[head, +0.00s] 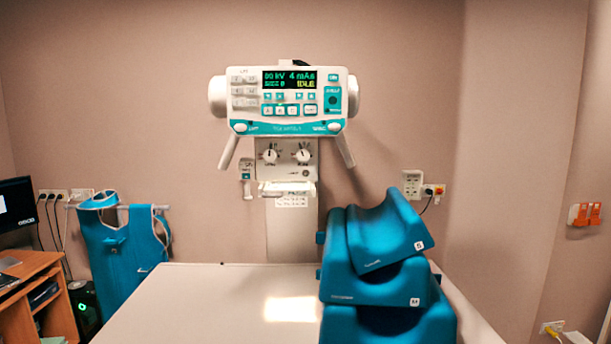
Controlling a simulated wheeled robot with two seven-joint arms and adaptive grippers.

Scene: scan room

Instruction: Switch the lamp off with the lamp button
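The control panel (289,100) is a white and teal unit on the wall column, facing me. Its green display (289,80) is lit and reads "IDLE" at the lower right. Small buttons sit below the display and in a block at its left. A teal section (333,101) with a round dark control is at the right. The labels are too small to tell which one is the lamp button. A bright rectangular patch of light (291,309) falls on the white table. Neither of my grippers is in view.
The white table (200,300) fills the front middle. Stacked blue cushions (380,285) stand on its right side. Two handles (228,152) angle down from the panel. A blue apron (124,245) hangs at left, by a wooden desk (30,285). The table's left part is clear.

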